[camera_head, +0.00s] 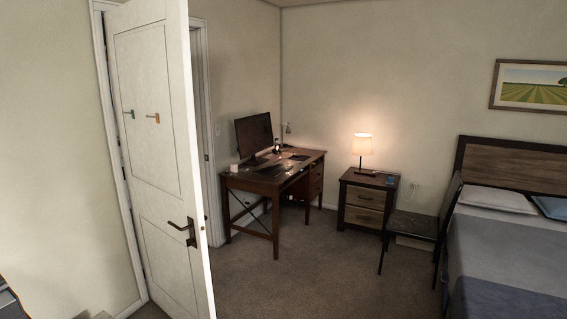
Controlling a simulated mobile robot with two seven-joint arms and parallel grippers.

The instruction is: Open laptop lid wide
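Neither of my grippers shows in the head view. A dark wooden desk (245,181) stands in the far corner of the room. An upright black screen (254,134) stands on it and looks like a monitor. Some dark flat items lie on the desk top, too small and dim to tell whether one of them is a laptop. I cannot make out a laptop lid or its angle.
A white door (158,190) stands ajar at the left, close to me. A nightstand (365,199) with a lit lamp (362,146), a dark chair (413,225) and a bed (505,255) are at the right. Carpet (300,270) is clear before the desk.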

